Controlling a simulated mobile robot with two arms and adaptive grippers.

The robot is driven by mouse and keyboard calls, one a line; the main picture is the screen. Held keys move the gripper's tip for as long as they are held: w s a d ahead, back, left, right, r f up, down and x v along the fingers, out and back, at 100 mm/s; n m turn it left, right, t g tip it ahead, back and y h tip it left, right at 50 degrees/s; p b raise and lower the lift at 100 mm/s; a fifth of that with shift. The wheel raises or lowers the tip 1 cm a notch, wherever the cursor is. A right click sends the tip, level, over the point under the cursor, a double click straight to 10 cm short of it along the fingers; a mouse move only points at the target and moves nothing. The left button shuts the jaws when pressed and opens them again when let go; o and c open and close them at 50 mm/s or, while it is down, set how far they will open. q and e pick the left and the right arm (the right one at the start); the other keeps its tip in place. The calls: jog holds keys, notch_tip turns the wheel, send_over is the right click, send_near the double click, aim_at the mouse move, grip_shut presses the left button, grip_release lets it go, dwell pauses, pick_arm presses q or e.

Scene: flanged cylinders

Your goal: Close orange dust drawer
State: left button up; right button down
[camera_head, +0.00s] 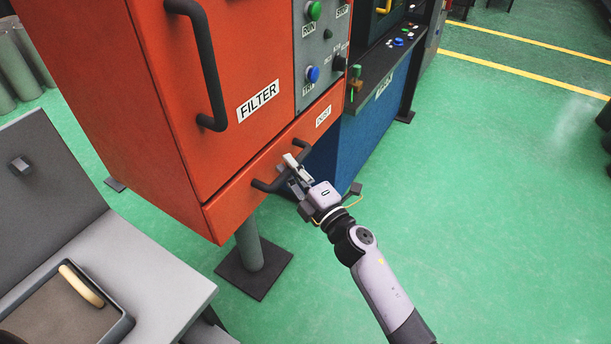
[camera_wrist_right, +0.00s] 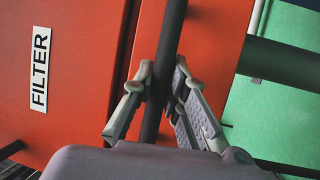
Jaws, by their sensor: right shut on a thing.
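The orange dust drawer (camera_head: 232,205) is the low front panel of the orange cabinet, marked with a "DUST" label (camera_head: 323,116). Its dark bar handle (camera_head: 266,185) stands out from the front. My right gripper (camera_head: 290,170) is at this handle, its fingers on both sides of the bar and shut on it. In the right wrist view the handle (camera_wrist_right: 168,60) runs between the two fingers of my right gripper (camera_wrist_right: 162,95). The drawer front looks close to the cabinet face; whether a gap is left cannot be told. My left gripper is not in view.
Above the drawer is the "FILTER" door (camera_head: 240,60) with a long dark handle (camera_head: 208,70). A control panel (camera_head: 318,45) with buttons is beside it. A blue machine (camera_head: 360,125) stands to the right. A grey bench (camera_head: 150,285) is at lower left. Green floor (camera_head: 480,200) is clear at right.

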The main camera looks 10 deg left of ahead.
jog(key=c, duration=1.6)
grip_release()
jog(key=shift+d, duration=0.1)
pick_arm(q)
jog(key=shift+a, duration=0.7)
pick_arm(e)
jog(key=shift+o, duration=0.2)
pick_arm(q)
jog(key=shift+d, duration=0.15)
pick_arm(e)
jog(key=shift+s+d+f, duration=0.1)
jog(key=v, duration=1.1)
jog(key=shift+s+d, duration=0.25)
jog(key=shift+d, duration=0.1)
jog(key=shift+f, duration=0.1)
